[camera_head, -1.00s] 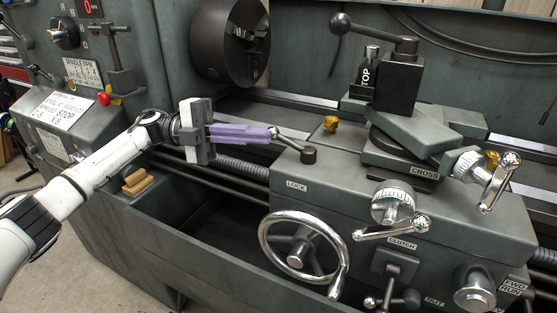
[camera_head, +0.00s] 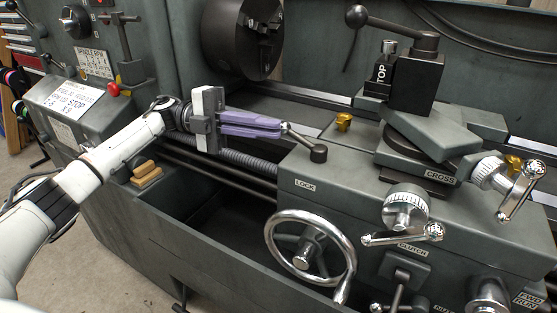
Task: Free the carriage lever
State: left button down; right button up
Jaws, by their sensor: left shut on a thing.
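The carriage lever (camera_head: 301,139) is a short silver bar above the LOCK label (camera_head: 304,184). Its dark round end (camera_head: 318,153) sits at the carriage's left top edge. The bar slopes up and left from there to my fingers. My left gripper (camera_head: 282,128) has long purple fingers and comes in from the left. The carriage (camera_head: 345,190) is a dark green-grey block. My right gripper is out of view.
The spoked handwheel (camera_head: 310,258) stands below the lever. The tool post (camera_head: 415,80) and the cross-slide crank (camera_head: 405,210) are to the right. The chuck (camera_head: 240,40) is behind my gripper.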

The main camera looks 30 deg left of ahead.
pick_arm(q)
jog(key=shift+w+a+n+t, duration=0.4)
jog(key=shift+w+t, duration=0.3)
jog(key=shift+w, duration=0.15)
jog(key=s+a+g+b, duration=0.1)
jog(key=s+a, duration=0.2)
jog(key=a, duration=0.6)
jog(key=shift+a+f+m, duration=0.2)
jog(key=shift+f+m, duration=0.1)
jog(key=shift+m, duration=0.1)
